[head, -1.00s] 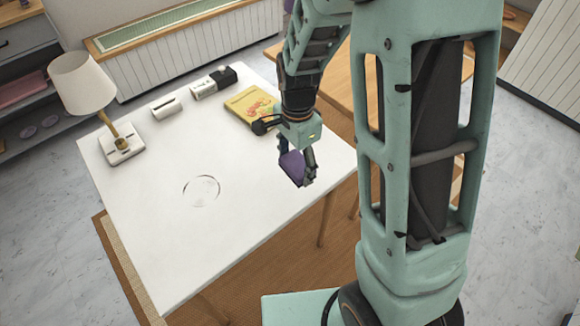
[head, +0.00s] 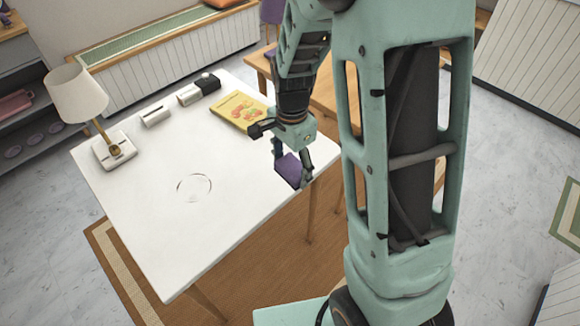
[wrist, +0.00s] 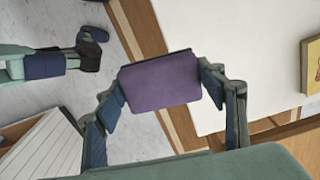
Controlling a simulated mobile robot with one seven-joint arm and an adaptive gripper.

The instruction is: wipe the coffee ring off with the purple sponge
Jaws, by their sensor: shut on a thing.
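The coffee ring (head: 194,188) is a thin, broken brown circle on the white table top (head: 150,220), left of my gripper in the head view. My gripper (head: 290,170) is over the table's right part, near the front right edge. It is shut on the purple sponge (head: 287,168), which also shows between the two fingers in the wrist view (wrist: 160,82). The sponge looks held above the table; the exact gap cannot be told. The ring does not show in the wrist view.
A lamp (head: 78,95) stands on the table's left corner. A small white box (head: 156,115), a black-and-white object (head: 198,90) and a yellow book (head: 240,110) lie along the back edge. The table's middle and front are clear.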

